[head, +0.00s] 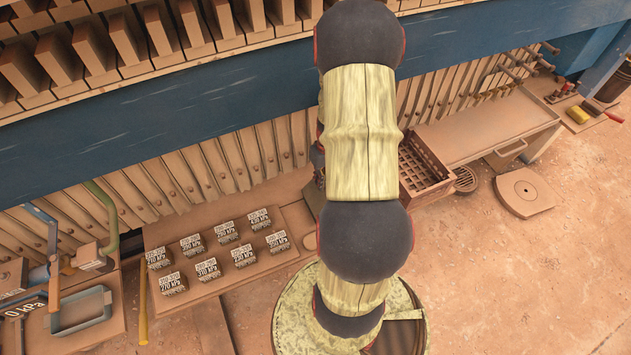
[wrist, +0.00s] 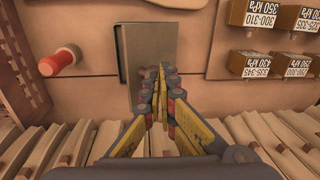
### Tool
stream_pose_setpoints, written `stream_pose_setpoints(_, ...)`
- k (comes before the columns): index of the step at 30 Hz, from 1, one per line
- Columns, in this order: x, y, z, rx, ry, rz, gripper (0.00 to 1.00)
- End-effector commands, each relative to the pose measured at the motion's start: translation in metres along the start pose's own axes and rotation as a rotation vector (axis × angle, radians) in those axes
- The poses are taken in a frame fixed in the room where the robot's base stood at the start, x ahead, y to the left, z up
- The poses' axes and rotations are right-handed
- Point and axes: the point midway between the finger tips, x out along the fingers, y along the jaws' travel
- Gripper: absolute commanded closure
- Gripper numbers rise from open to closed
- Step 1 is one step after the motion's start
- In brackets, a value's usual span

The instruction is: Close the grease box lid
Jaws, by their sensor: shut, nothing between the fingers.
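A flat grey-brown metal panel (wrist: 150,45) with a dark raised edge on its left side is at the top middle of the wrist view. It looks like the grease box or its lid; I cannot tell how far the lid is open. My gripper (wrist: 162,72) is shut and empty, its fingertips in front of the panel's lower part. I cannot tell whether they touch it. In the head view my arm covers the gripper and most of this spot.
A red-tipped knob (wrist: 62,60) stands left of the panel. Labelled pressure blocks (wrist: 253,63) sit on a board (head: 215,295) to the other side. A row of filter plates (wrist: 55,145) lies close below the gripper. A slatted crate (head: 424,165) stands right of my arm.

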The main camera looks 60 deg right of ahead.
Motion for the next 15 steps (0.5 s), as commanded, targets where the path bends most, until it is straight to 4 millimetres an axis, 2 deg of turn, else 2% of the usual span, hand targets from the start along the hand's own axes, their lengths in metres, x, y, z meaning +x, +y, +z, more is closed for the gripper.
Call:
stream_pose_setpoints(6,0.01,0.021,0.002,0.01,0.011,-0.134,1.0)
stream_pose_setpoints(12,0.021,0.039,0.003,0.018,0.029,-0.41,1.0)
stream_pose_setpoints(15,0.025,0.046,0.003,0.015,0.034,-0.475,1.0)
